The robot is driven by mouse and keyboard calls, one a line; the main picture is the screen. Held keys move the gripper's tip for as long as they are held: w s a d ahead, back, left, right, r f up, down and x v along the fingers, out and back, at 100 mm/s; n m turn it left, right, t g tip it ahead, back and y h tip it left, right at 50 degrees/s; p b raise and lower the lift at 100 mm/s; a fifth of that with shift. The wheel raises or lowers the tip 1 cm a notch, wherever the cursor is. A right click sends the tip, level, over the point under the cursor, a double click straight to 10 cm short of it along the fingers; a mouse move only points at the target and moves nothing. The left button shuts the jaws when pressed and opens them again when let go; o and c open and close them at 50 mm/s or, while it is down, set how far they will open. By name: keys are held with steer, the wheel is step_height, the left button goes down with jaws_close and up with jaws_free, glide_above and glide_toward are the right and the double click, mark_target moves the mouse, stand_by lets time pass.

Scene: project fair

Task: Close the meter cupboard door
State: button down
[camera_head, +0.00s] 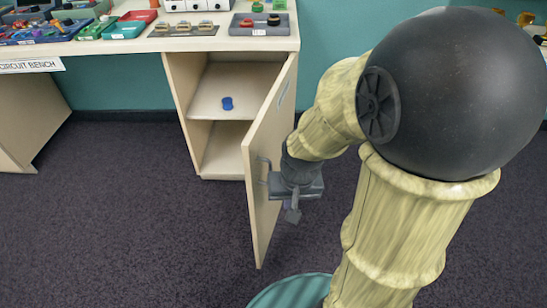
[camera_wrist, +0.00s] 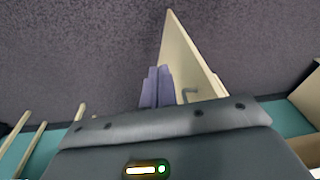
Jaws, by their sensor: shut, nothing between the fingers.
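The meter cupboard (camera_head: 190,110) stands under the right end of the bench. Its pale door (camera_head: 262,215) is wide open, swung out toward me from the right side of the opening. The door has a grey bar handle (camera_head: 263,168) near its free edge, on the face turned to the right. My gripper (camera_head: 292,212) is on that side of the door, close to the handle and partly hidden by my wrist. In the wrist view my shut, empty fingers (camera_wrist: 157,87) are beside the door (camera_wrist: 188,55), with the handle (camera_wrist: 189,92) to their right. I cannot tell whether they touch the door.
A blue object (camera_head: 227,103) lies on the cupboard's inner shelf (camera_head: 212,92). The bench top (camera_head: 165,43) above carries trays and parts. The dark carpet (camera_head: 130,215) left of the door is clear.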

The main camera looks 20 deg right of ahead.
steer(key=w+d+r+m+t+y+p, duration=0.3)
steer(key=w+d+m+y, duration=0.4)
steer(key=m, duration=1.5)
steer(key=w+d+p, duration=0.1)
steer(key=w+d, duration=0.2)
steer(key=w, duration=0.1)
steer(key=shift+d+r+p, duration=0.15)
steer(key=shift+r+p, duration=0.2)
steer(key=shift+p, duration=0.05)
steer(key=b, duration=0.3)
glide_toward(264, 163)
step_height(264, 163, down, 4)
steer(key=a, duration=0.1)
steer(key=w+a, duration=0.1)
steer(key=a, duration=0.1)
steer(key=shift+w, duration=0.2)
steer(key=shift+w+a, duration=0.25)
steer(key=shift+a, duration=0.05)
steer(key=shift+w+a+b, duration=0.1)
steer(key=shift+b, duration=0.2)
